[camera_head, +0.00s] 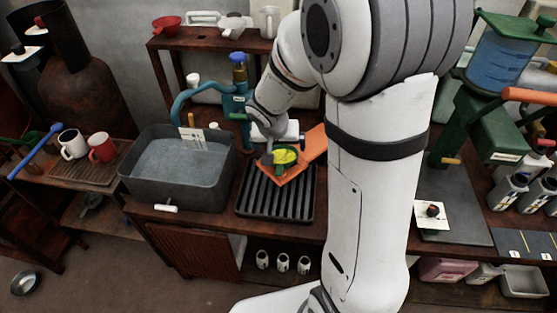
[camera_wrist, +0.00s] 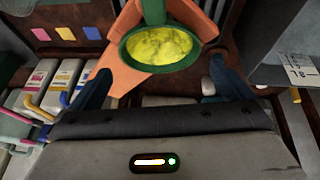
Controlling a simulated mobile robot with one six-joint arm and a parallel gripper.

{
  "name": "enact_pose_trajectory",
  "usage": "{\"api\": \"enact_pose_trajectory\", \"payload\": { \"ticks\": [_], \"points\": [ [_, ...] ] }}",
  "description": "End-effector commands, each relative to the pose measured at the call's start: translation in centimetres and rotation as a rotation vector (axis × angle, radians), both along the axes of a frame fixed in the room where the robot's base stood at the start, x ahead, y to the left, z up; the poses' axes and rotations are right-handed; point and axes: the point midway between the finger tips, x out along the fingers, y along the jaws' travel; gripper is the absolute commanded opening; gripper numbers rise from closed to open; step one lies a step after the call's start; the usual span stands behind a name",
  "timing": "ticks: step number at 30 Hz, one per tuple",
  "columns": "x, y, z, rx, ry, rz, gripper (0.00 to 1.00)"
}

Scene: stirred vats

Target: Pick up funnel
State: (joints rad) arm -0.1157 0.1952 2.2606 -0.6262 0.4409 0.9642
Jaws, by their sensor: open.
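A red, wide-mouthed piece that looks like a funnel (camera_head: 167,24) stands on the upper wooden shelf at the back left in the head view. A green round vessel with yellow contents (camera_head: 284,156) sits at an orange piece (camera_head: 313,145) above the ribbed black tray; which of these is a funnel I cannot tell for sure. In the wrist view, the green vessel (camera_wrist: 162,46) lies just beyond and between the dark blue fingertips. My gripper (camera_wrist: 160,68) is open, with a gap on both sides of the vessel. In the head view, my arm partly hides that area.
A grey basin (camera_head: 180,168) with a blue-green tap stands left of the ribbed tray (camera_head: 275,202). White and red mugs (camera_head: 102,147) stand farther left. A green stand with a blue vat (camera_head: 497,62) is at the right. Several white containers (camera_wrist: 60,85) crowd the wrist view's left.

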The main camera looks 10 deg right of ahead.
Motion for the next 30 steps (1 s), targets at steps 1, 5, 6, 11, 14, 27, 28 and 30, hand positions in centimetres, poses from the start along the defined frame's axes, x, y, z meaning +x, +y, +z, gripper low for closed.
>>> {"api": "enact_pose_trajectory", "payload": {
  "ticks": [1, 5, 6, 11, 14, 27, 28, 30],
  "points": [
    [0.2, -0.1, -0.6, 0.0, 0.004, 0.0, 1.0],
    [0.7, -0.3, -2.4, 0.0, 0.005, 0.0, 1.0],
    [0.9, -0.5, -2.9, -0.001, 0.004, 0.001, 1.0],
    [1.4, -0.7, -3.9, 0.001, 0.002, -0.001, 1.0],
    [1.4, -0.7, -4.0, 0.0, 0.001, 0.0, 1.0],
    [1.4, -0.7, -3.9, 0.0, 0.001, 0.0, 0.74],
    [1.4, -0.7, -3.9, 0.0, 0.001, 0.0, 0.71],
    [1.4, -0.7, -3.9, 0.001, 0.001, 0.0, 0.66]
  ]
}}
